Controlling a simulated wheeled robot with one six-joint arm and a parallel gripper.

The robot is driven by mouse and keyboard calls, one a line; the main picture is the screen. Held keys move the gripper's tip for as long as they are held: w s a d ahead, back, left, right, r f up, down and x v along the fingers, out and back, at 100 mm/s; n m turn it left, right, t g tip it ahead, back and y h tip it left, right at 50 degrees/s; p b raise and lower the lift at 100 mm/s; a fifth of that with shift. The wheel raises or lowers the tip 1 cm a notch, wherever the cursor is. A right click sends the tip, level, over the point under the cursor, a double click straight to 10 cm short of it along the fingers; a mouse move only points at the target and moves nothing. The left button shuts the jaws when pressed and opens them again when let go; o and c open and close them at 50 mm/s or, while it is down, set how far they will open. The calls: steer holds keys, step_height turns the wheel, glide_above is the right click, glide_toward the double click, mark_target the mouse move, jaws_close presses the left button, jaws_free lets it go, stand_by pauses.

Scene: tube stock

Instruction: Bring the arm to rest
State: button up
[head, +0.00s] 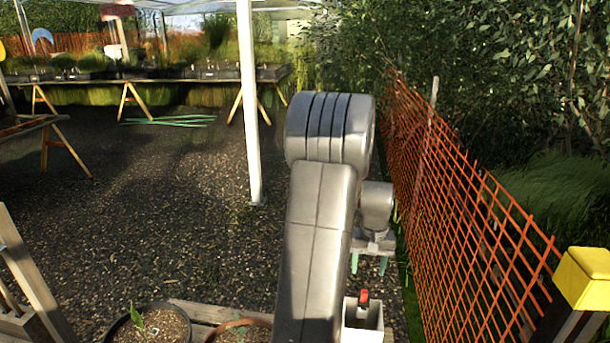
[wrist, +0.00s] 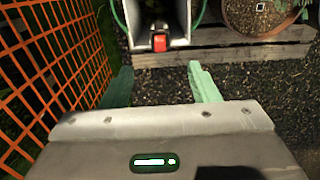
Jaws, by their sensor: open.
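My gripper (head: 369,264) shows in the head view to the right of my grey arm, pointing down with its two green fingers apart. In the wrist view my gripper (wrist: 162,86) is also open, with nothing between the fingers but dark gravel beyond. My arm is raised and bent in the middle of the head view and hides part of the ground behind it.
A pale square container (head: 374,318) with a red-tipped item (head: 363,298) stands below my gripper. Potted plants (head: 150,325) stand on wooden slats to the left. An orange mesh fence (head: 460,210) runs close on the right. A white post (head: 250,110) rises behind.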

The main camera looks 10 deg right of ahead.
mark_target(365, 291)
step_height(365, 291, down, 11)
steer(key=shift+f, duration=0.2)
steer(key=shift+r, duration=0.4)
steer(key=shift+f, duration=0.1)
